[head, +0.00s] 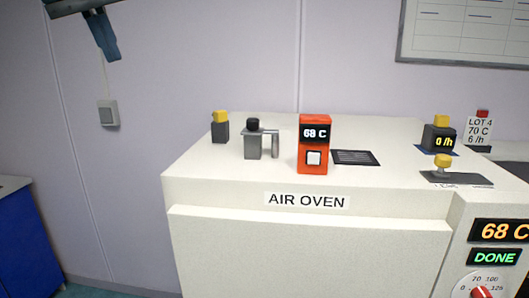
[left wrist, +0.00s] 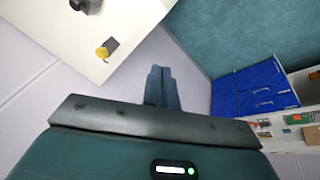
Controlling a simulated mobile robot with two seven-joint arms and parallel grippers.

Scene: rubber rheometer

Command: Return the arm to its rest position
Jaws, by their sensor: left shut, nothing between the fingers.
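My left gripper (head: 108,45) hangs at the upper left of the head view, in front of the wall and away from the oven. Its two blue-grey fingers are shut together with nothing between them. In the left wrist view the closed fingers (left wrist: 163,78) point away over bare wall and floor. My right gripper is not in the head view.
The white air oven (head: 310,248) bears an orange 68 C meter (head: 314,165), a grey fitting with a black knob (head: 253,146) and yellow-topped parts. The space around the gripper looks clear.

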